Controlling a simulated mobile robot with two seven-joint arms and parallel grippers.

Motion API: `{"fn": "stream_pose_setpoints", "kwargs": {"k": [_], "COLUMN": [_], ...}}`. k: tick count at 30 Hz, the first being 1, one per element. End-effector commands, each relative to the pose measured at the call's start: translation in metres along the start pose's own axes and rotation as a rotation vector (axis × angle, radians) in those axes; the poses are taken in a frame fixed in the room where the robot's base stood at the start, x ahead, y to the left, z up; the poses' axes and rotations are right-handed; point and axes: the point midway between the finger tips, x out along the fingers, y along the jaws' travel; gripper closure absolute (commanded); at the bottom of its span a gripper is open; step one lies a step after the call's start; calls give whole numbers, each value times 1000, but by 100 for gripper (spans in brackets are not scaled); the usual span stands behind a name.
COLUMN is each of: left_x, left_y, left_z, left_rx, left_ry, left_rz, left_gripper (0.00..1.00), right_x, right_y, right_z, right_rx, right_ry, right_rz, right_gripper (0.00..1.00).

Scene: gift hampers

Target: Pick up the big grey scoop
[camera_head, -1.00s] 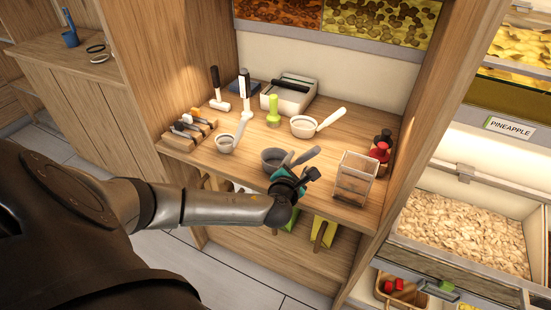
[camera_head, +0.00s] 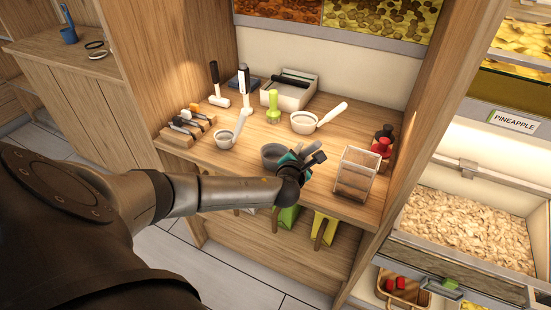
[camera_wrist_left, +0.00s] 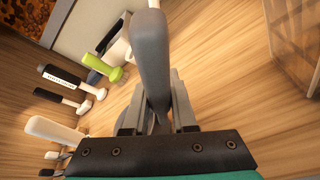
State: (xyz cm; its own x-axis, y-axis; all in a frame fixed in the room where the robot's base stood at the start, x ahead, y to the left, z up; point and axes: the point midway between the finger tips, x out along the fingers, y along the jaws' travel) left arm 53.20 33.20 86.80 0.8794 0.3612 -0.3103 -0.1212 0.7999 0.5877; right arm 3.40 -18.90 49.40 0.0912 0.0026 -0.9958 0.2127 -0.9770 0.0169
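The big grey scoop (camera_head: 272,155) sits at the front of the wooden shelf, its bowl partly behind my left gripper. My left gripper (camera_head: 300,162) is at its handle, near the shelf's front edge. In the left wrist view the grey handle (camera_wrist_left: 151,55) stands up between the two fingers (camera_wrist_left: 158,95). The fingers are close together on both sides of it and look shut on it. My right gripper is not in view.
A clear box (camera_head: 356,175) stands just right of the handle. A small scoop (camera_head: 225,138) stands to the left, and a white-handled scoop (camera_head: 304,122) behind. A green tool (camera_head: 273,107) and mallets (camera_head: 218,98) are farther back. The right cabinet wall is near the box.

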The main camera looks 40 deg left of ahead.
Motion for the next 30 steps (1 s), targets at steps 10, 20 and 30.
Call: {"fn": "stream_pose_setpoints", "kwargs": {"k": [10,20,30], "left_x": [0,0,0], "left_y": [0,0,0], "left_z": [0,0,-1], "left_rx": [1,1,1], "left_ry": [0,1,1], "left_rz": [0,0,0], "left_gripper": [100,100,100], "right_x": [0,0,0], "right_y": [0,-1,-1], "right_z": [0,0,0], "right_rx": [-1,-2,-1], "right_ry": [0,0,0], "right_rz": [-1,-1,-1], "right_gripper": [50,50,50]}}
